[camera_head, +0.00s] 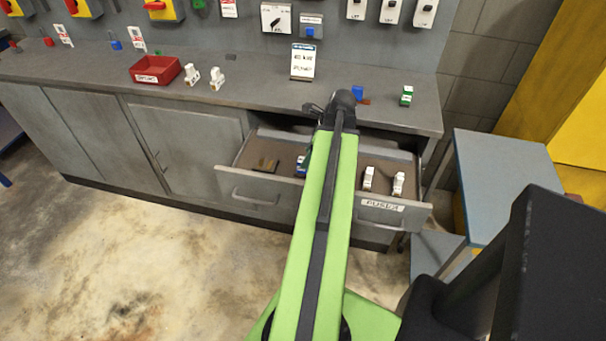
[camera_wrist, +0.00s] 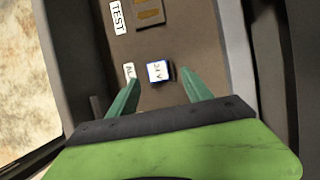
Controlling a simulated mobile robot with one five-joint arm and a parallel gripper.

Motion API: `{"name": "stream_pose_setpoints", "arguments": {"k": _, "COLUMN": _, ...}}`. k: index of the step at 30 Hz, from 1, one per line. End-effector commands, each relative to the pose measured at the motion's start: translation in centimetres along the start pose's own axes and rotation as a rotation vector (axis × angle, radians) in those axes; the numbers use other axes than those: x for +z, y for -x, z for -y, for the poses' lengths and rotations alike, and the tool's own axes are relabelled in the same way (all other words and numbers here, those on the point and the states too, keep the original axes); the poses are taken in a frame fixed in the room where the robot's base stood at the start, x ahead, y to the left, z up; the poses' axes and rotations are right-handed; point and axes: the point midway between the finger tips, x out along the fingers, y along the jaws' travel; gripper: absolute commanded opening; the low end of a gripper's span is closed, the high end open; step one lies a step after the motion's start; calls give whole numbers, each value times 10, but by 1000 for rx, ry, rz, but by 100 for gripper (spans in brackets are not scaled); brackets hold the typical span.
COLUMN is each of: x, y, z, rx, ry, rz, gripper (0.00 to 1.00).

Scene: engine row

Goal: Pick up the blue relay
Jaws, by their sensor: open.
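A small blue block with a white "24 V" top, which looks like the blue relay (camera_wrist: 160,71), sits on the brown drawer floor in the wrist view. In the head view a bit of blue (camera_head: 301,166) shows in the open drawer (camera_head: 255,190), partly hidden by my arm. My gripper (camera_wrist: 160,75) is open, with one green finger on each side of the block in the picture. I cannot tell whether the fingertips are level with it or above it. Another blue block (camera_head: 358,91) stands on the bench top, right of my arm.
The drawer also holds two white fuse-like pieces (camera_head: 367,178) (camera_head: 398,184) and a flat brown piece (camera_wrist: 148,13). Drawer walls (camera_wrist: 238,50) flank my gripper. The bench (camera_head: 250,93) carries a red bin (camera_head: 155,70) and a green block (camera_head: 406,96).

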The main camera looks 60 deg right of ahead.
Motion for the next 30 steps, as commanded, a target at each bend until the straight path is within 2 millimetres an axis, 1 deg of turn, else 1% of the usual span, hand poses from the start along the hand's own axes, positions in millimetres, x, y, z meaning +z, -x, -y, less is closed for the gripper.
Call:
{"name": "stream_pose_setpoints", "arguments": {"k": 3, "x": 1, "y": -1, "z": 0, "rx": 0, "ry": 0, "rz": 0, "gripper": 58}}
{"name": "stream_pose_setpoints", "arguments": {"k": 5, "x": 0, "y": -5, "z": 0, "rx": 0, "ry": 0, "rz": 0, "gripper": 58}}
{"name": "stream_pose_setpoints", "arguments": {"k": 8, "x": 0, "y": -20, "z": 0, "rx": 0, "ry": 1, "rz": 0, "gripper": 58}}
{"name": "stream_pose_setpoints", "arguments": {"k": 12, "x": 2, "y": -47, "z": -1, "rx": 0, "ry": 2, "rz": 0, "gripper": 58}}
{"name": "stream_pose_setpoints", "arguments": {"k": 14, "x": 2, "y": -53, "z": -1, "rx": 0, "ry": 1, "rz": 0, "gripper": 58}}
{"name": "stream_pose_setpoints", "arguments": {"k": 21, "x": 5, "y": -52, "z": -1, "rx": 0, "ry": 0, "rz": 0, "gripper": 58}}
{"name": "stream_pose_setpoints", "arguments": {"k": 23, "x": 5, "y": -51, "z": -1, "rx": 0, "ry": 1, "rz": 0, "gripper": 52}}
{"name": "stream_pose_setpoints", "arguments": {"k": 30, "x": 5, "y": -52, "z": -1, "rx": 0, "ry": 1, "rz": 0, "gripper": 20}}
